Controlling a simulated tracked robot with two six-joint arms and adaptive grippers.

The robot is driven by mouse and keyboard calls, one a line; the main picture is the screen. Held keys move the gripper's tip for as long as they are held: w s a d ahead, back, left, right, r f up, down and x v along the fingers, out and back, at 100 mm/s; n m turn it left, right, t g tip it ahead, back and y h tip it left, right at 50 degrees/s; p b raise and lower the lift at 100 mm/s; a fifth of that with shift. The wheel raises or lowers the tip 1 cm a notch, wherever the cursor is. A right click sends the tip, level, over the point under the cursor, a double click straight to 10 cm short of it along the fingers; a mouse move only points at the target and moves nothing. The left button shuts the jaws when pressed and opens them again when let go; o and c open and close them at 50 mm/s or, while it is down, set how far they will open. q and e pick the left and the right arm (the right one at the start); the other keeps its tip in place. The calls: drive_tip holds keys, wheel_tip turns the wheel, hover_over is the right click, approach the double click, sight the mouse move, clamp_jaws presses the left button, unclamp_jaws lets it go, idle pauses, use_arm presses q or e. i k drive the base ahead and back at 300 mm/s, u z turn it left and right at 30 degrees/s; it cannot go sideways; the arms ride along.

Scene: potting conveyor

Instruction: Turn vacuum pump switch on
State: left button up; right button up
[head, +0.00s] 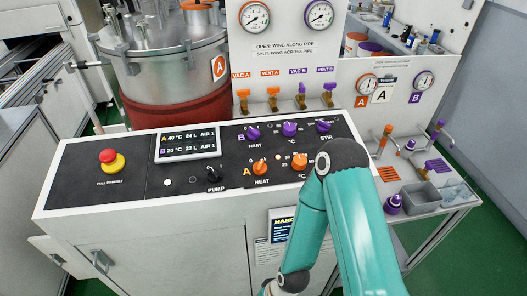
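The vacuum pump switch (214,174) is a small black knob above the word PUMP, low on the dark sloped control panel (115,165). Its exact pointer position is too small to read. Small pale round marks show to its left. My teal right arm rises from the bottom right and bends back down in front of the console, to the right of the switch. Its gripper is out of the picture below. My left arm and gripper do not show.
A red stop button (107,156) on yellow and a display (188,145) share the panel. Purple knobs (289,129) and orange knobs (260,168) sit right of the switch. A steel vessel (165,65) and valves (273,97) stand behind. Space above the panel's left half is clear.

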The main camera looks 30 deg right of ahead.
sight(215, 176)
drive_tip(key=z, duration=1.3)
drive_tip(key=i, duration=0.1)
drive_tip(key=u, duration=2.75)
drive_tip(key=k, duration=1.7)
drive_tip(key=z, duration=0.3)
drive_tip(key=i, duration=1)
drive_tip(key=z, duration=0.1)
